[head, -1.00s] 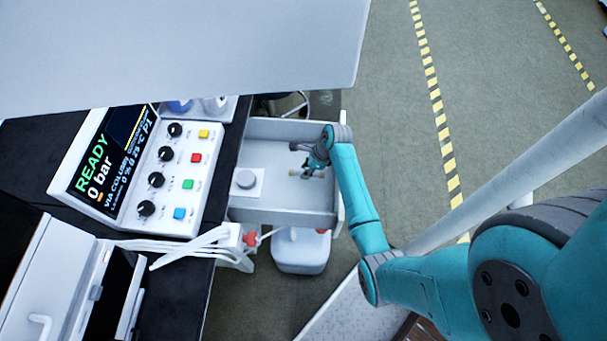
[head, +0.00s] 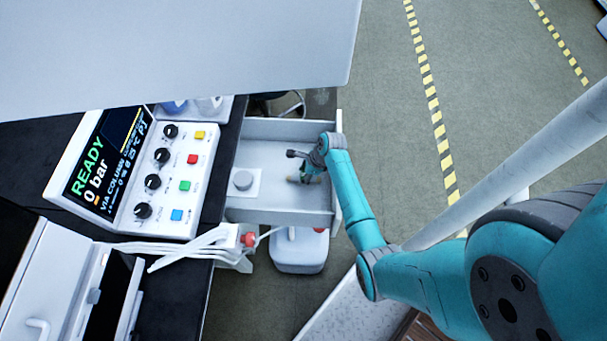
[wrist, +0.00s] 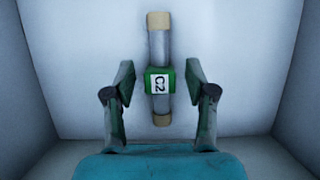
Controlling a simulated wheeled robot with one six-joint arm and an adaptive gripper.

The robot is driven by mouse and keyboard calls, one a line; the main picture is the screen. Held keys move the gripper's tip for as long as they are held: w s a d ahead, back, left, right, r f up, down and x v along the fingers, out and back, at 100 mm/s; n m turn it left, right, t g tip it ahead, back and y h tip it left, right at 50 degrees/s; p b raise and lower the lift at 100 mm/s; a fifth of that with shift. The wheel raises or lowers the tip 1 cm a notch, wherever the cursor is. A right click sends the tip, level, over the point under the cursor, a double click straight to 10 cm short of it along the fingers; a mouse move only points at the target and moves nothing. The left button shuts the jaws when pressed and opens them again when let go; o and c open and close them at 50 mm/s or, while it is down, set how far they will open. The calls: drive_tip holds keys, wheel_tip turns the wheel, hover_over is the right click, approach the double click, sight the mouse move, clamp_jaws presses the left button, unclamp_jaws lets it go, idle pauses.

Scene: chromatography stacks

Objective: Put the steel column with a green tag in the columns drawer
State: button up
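The steel column (wrist: 159,42) has tan ends and a green tag (wrist: 158,81) marked C2. In the wrist view it lies against the pale drawer floor, lengthwise between my fingers. My gripper (wrist: 160,88) is open, with a gap on each side of the tag. In the head view my gripper (head: 306,170) is inside the open white drawer (head: 270,128), near its right side. There my gripper and wrist hide most of the column.
The instrument panel (head: 172,182), showing READY and 0 bar, stands on the black bench left of the drawer. White tubing (head: 205,245) runs below it. A pale panel (head: 180,50) covers the upper left.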

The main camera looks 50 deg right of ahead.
drive_tip(key=v, duration=1.2)
drive_tip(key=shift+r, duration=0.1)
idle(0.4)
